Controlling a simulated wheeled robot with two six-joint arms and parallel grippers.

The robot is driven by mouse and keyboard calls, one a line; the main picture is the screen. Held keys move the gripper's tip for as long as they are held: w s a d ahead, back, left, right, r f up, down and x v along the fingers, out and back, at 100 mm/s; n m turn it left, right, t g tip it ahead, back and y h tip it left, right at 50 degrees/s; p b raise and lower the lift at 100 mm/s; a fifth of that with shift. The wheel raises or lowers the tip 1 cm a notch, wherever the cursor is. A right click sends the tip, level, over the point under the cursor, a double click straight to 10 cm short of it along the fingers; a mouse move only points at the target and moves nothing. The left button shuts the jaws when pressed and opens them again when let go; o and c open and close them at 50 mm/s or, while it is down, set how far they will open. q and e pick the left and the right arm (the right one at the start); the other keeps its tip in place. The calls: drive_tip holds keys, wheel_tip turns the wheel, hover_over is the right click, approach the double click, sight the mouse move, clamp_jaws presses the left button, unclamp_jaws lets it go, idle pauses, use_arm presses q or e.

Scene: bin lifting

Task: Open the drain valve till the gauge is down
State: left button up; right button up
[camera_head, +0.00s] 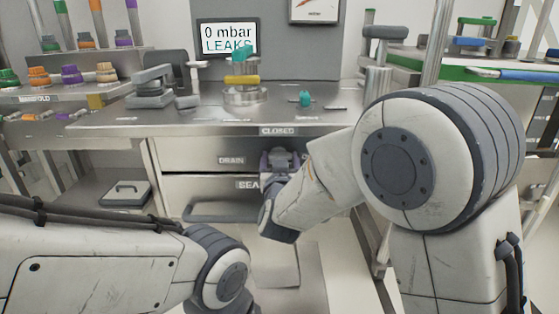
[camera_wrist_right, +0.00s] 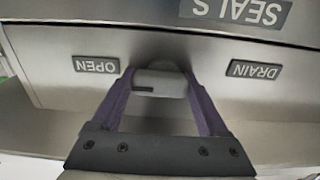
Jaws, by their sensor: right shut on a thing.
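The drain valve handle (camera_wrist_right: 160,83) is a grey block on the steel front panel, between the DRAIN label (camera_head: 231,160) and the OPEN label (camera_wrist_right: 96,65). My right gripper (camera_head: 277,160) has its purple fingers shut on it, one on each side; it also shows in the right wrist view (camera_wrist_right: 160,90). In the head view the fingers and wrist hide most of the handle. A CLOSED label (camera_head: 278,131) is above it. The screen (camera_head: 228,38) reads "0 mbar LEAKS". A dial gauge (camera_head: 314,10) is cut off by the top edge. My left gripper is out of view.
A round steel fixture with a yellow ring (camera_head: 241,80) stands on the bench (camera_head: 200,118). A teal knob (camera_head: 305,98) is to its right. A SEALS drawer (camera_head: 225,211) lies below the valve panel. Shelves with coloured parts are at left; a green-edged rack (camera_head: 475,68) is at right.

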idle(0.3)
drive_tip(key=o, duration=1.2)
drive_tip(key=shift+o, duration=0.2)
drive_tip(key=s+p, duration=0.2)
drive_tip(key=s, duration=0.8)
drive_tip(key=shift+s, duration=0.25)
drive_tip(key=shift+f, duration=0.1)
